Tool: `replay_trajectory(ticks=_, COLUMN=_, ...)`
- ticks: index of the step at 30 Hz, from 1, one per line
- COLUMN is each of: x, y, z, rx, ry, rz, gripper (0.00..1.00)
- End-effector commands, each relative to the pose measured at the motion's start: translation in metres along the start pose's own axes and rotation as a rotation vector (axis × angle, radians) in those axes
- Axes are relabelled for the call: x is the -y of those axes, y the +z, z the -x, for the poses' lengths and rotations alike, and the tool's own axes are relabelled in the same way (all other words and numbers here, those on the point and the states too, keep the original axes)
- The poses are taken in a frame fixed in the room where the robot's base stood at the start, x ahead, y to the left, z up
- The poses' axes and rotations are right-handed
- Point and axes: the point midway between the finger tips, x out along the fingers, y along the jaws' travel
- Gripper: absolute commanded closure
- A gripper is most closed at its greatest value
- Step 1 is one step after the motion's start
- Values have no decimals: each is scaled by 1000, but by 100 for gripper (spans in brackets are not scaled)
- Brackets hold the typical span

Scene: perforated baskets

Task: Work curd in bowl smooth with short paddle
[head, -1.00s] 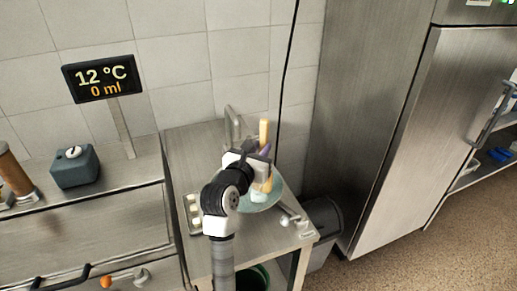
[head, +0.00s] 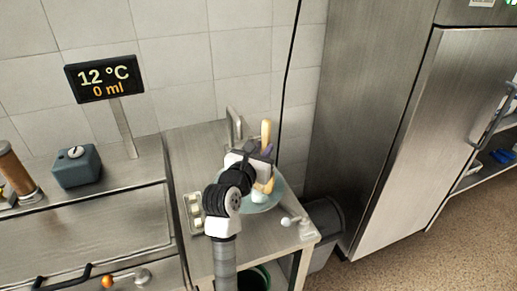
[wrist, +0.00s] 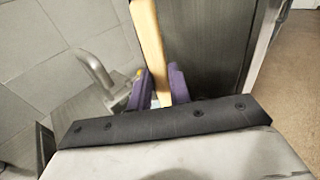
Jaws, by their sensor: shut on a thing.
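A pale blue-green bowl (head: 273,202) stands on the steel side table, partly hidden behind my arm. A white lump of curd (head: 258,196) shows in it, beside the paddle's lower end. The short wooden paddle (head: 266,132) stands roughly upright, with its lower part down in the bowl. My gripper (head: 266,152) is above the bowl, with its purple fingers shut on the paddle. In the wrist view, the paddle (wrist: 152,45) runs between the purple fingers (wrist: 160,88); the bowl is hidden there.
A steel tap (head: 234,125) rises behind the bowl. A tray with pale pieces (head: 194,212) lies left of it, and a white-handled tool (head: 294,221) at the right edge. A bin (head: 325,220) and steel fridge (head: 420,130) stand right.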

Motion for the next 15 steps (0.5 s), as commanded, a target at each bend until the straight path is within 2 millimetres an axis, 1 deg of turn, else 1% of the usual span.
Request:
replay_trajectory(ticks=5, x=0, y=-2, z=-1, rx=-4, ry=-2, rz=3, gripper=100)
replay_trajectory(ticks=15, x=-15, y=-2, z=0, rx=-6, ry=1, rz=2, gripper=100)
